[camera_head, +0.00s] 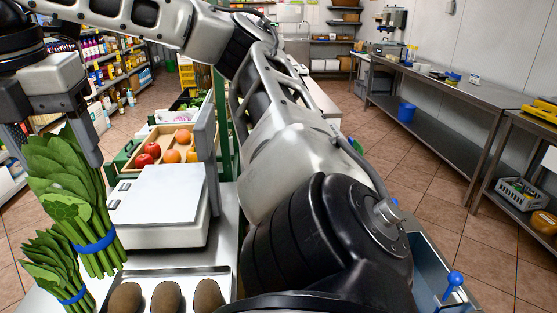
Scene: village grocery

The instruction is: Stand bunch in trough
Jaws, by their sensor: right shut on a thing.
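My right gripper (56,142) hangs at the left of the head view, fingers pointing down, at the end of my right arm. It is shut on a green leafy bunch (68,178) with a blue band, held roughly upright with its stems down. A second, similar leafy bunch (50,262) with a blue band is below it at the lower left edge, tilted a little. What supports that second bunch is hard to make out. I cannot identify the trough for certain. My left gripper is not in view.
A white scale (160,198) stands on the counter, right of the bunches. A pale tray (222,273) with three brown round items is in front of it. A produce crate (126,166) with red and orange fruit is behind. A metal bench (440,84) stands at the right.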

